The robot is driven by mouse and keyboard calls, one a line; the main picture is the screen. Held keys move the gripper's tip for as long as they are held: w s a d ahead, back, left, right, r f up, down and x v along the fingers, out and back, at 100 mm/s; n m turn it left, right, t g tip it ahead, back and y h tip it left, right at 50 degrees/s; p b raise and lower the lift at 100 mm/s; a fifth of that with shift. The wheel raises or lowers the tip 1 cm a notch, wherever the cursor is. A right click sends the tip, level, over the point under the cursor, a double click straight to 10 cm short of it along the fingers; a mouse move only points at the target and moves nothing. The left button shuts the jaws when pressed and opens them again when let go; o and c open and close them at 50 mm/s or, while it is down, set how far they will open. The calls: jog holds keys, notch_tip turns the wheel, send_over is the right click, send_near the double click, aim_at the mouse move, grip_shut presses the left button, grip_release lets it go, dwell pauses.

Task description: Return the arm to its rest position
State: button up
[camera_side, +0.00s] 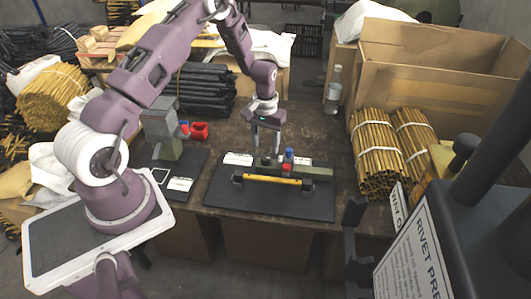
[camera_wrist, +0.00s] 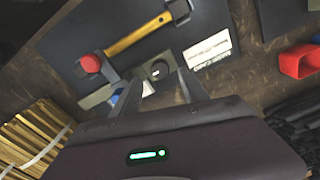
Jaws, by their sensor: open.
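My gripper (camera_side: 265,148) points down above the back part of the black mat (camera_side: 225,195) on the workbench. Its two fingers are apart with nothing held between them. In the wrist view, my gripper (camera_wrist: 158,78) shows its fingers spread over a grey-green fixture with a round black part (camera_wrist: 158,70). On the mat lies a yellow bar (camera_side: 272,179) with dark ends; it also shows in the wrist view (camera_wrist: 135,35). A grey-green block (camera_side: 318,173) with blue and red parts lies just behind the bar. Whether the fingers touch the fixture is not clear.
Bundled brown rods (camera_side: 378,160) and a cardboard box (camera_side: 430,60) stand at the right. A clear bottle (camera_side: 333,90) is behind. A grey-green press (camera_side: 162,130) and red bin (camera_side: 200,131) stand at left. A dark press (camera_side: 480,190) fills the right foreground.

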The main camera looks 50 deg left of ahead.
jog(key=shift+r, duration=0.9)
jog(key=s+d+r+m+t, duration=0.15)
jog(key=d+r, duration=0.25)
jog(key=r, duration=0.7)
jog(key=s+d+r+m+t, duration=0.1)
jog(key=s+d+r, duration=0.25)
jog(key=r, duration=0.65)
jog(key=s+d+r+m+t, duration=0.1)
jog(key=s+d+r, duration=0.5)
jog(key=s+r, duration=0.2)
jog(key=s+d+r+m+t, duration=0.1)
jog(key=s+d, duration=0.1)
jog(key=s, duration=0.5)
jog(key=s+d+m+t, duration=0.1)
jog(key=s, duration=0.6)
jog(key=shift+s+d+r, duration=0.3)
jog(key=shift+d+r, duration=0.1)
